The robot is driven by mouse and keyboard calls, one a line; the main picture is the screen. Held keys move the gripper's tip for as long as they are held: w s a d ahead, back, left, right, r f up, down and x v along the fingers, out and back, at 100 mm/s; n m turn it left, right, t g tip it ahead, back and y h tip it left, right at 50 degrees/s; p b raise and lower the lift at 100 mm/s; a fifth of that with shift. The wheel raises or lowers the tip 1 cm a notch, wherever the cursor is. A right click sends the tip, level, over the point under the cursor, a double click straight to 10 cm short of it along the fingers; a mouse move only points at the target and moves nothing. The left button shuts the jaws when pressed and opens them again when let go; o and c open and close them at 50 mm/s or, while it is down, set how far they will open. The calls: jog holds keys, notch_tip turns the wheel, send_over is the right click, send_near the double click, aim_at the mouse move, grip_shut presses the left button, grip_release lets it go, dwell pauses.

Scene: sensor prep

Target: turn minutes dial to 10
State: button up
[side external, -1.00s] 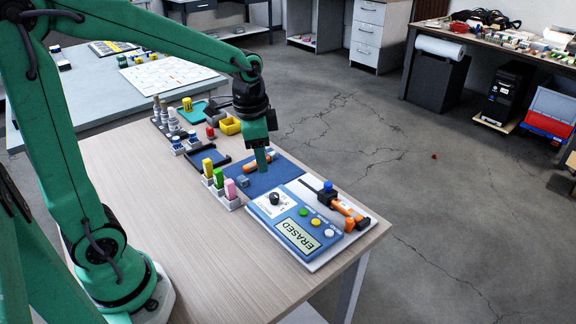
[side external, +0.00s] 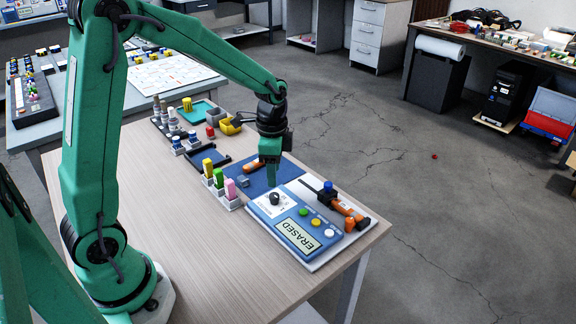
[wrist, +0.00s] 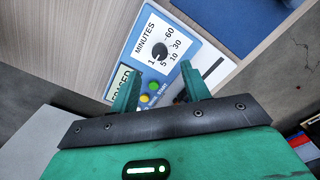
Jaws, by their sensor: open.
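The black minutes dial (side external: 274,198) sits on the white panel of a blue-and-white eraser unit (side external: 262,222). In the wrist view the dial (wrist: 159,52) is ringed by the marks 1, 5, 10, 30 and 60; its pointer is too small to read surely. The unit's display (side external: 298,236) reads ERASED. My gripper (side external: 272,183) hangs just above and behind the dial, pointing down. In the wrist view my gripper (wrist: 160,76) has its two green fingers apart, with nothing between them, and the dial lies beyond the tips. I cannot see contact with the dial.
Green, yellow and white buttons (side external: 316,222) sit beside the display. An orange tool (side external: 345,211) lies on the unit's right side. Left of the unit stands a rack of coloured blocks (side external: 221,186). A blue mat (side external: 291,171) with an orange piece (side external: 253,167) lies behind.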

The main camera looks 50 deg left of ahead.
aim_at(274, 195)
jog(key=shift+f, duration=3.3)
jog(key=c, duration=1)
